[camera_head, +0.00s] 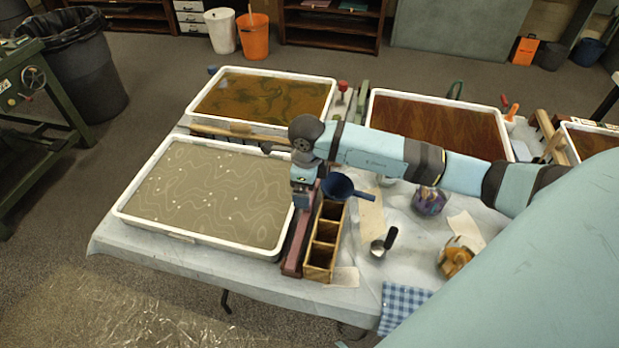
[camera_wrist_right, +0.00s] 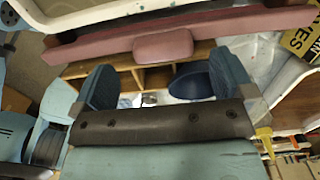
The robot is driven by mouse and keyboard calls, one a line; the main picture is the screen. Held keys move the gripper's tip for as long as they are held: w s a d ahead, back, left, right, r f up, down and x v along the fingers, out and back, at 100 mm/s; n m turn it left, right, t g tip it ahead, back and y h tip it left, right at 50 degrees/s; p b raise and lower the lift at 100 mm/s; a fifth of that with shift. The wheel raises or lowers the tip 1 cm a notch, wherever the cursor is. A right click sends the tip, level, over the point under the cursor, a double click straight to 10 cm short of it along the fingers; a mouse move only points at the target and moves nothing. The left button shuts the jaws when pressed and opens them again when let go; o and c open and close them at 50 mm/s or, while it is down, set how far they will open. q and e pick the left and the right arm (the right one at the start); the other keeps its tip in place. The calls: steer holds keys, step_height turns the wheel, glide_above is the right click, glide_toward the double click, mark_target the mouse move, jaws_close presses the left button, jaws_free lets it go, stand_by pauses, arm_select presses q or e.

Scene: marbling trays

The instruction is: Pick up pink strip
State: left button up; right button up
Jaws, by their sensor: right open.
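The pink strip (camera_head: 297,247) is a long, dull-pink bar with a raised block. It lies between the grey marbling tray (camera_head: 165,232) and the wooden compartment box (camera_head: 319,272). In the right wrist view the pink strip (camera_wrist_right: 103,48) runs across the top, its block in the middle. My right gripper (camera_head: 304,198) points down over the strip's far part. In the right wrist view the right gripper (camera_wrist_right: 160,82) is open, with its two fingers apart and nothing between them. I cannot tell whether it touches the strip. My left gripper is not in view.
A dark blue scoop (camera_head: 338,186) sits by the box's far end, close to my right gripper. A brown tray (camera_head: 263,73) and a red-brown tray (camera_head: 506,133) stand behind. A metal scoop (camera_head: 378,248), jars and a checked cloth (camera_head: 402,304) lie to the right.

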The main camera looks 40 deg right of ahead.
step_height(320, 180, down, 4)
steer(key=shift+w+f, duration=0.15)
steer(key=c, duration=0.8)
steer(key=shift+c, duration=0.2)
